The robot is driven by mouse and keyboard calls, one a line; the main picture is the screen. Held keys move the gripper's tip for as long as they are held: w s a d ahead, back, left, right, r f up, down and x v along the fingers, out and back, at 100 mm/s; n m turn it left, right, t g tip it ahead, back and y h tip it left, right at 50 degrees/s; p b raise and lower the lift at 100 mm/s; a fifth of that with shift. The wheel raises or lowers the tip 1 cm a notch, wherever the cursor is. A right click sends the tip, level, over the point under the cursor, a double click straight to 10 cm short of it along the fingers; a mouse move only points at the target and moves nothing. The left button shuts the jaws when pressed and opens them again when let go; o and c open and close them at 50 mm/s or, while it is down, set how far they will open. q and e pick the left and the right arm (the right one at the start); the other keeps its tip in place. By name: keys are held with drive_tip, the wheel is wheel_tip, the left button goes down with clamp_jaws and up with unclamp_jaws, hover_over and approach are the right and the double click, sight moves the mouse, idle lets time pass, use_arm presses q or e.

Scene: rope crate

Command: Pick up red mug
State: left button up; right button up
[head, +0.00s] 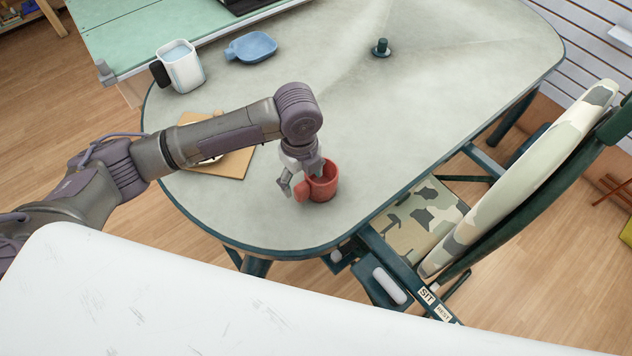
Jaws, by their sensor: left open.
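The red mug (327,186) stands upright on the grey oval table (400,125), near its front edge. Its handle side faces left. My left gripper (302,188) is open and points down at the mug's left side. One finger is left of the handle and the other is over or against the mug's rim; I cannot tell whether they touch it. Part of the mug's rim is hidden behind the gripper. My right gripper is not in view.
A white mug (185,70) with a dark handle and a blue dish (251,47) stand at the back left. A brown board (233,163) lies partly under my left arm. A dark green knob (381,47) stands at the back. A camouflage chair (520,180) is at the right.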

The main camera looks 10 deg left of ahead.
sight(304, 193)
use_arm(q)
wheel_tip(304, 193, down, 7)
drive_tip(key=shift+w+f+p, duration=0.15)
drive_tip(key=shift+f+p, duration=0.05)
drive_tip(key=shift+p, duration=0.1)
clamp_jaws()
idle(0.5)
